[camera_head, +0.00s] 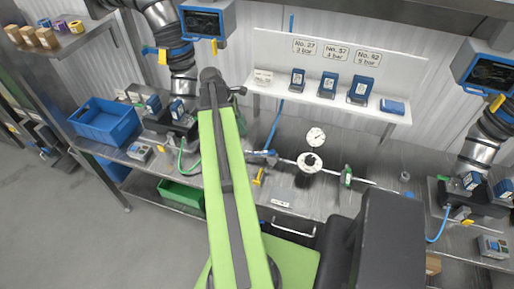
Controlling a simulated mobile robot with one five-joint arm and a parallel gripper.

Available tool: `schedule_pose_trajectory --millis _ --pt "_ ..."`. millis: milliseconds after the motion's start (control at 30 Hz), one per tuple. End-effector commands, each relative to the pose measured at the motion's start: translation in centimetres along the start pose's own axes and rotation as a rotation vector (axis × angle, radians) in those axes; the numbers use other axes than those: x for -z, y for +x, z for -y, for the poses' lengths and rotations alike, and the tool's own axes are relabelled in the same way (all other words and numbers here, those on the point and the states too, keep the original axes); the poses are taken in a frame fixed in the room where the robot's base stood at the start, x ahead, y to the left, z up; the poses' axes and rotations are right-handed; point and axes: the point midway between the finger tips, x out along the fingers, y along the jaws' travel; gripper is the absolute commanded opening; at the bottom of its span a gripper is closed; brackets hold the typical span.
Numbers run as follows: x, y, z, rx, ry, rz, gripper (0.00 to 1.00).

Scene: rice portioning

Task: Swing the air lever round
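A horizontal air line (335,177) runs across the middle of the bench, with a round white-faced part (309,162) on it. A small yellow lever (259,177) hangs at the line's left end, below a blue-grey fitting (263,156). It looks like the air lever, but it is too small to be sure. A pressure gauge (316,137) stands behind the line. My green arm rises through the middle of the picture, left of this lever. My gripper cannot be made out; the arm hides what lies behind it.
A white shelf (380,113) at the back carries blue boxes under pressure cards (336,52). A blue crate (101,121) sits at the left. A metal handle (287,228) is at the bench front. Floor at lower left is clear.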

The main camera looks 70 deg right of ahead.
Motion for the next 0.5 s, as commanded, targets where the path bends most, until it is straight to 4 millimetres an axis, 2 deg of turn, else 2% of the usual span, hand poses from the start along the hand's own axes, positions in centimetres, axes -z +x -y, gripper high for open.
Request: schedule_pose_trajectory --millis 167,500 --pt "0.4 3.1 0.0 0.0 0.002 -0.001 0.38" --pt "0.7 11.0 0.0 -0.001 0.002 -0.001 0.38"
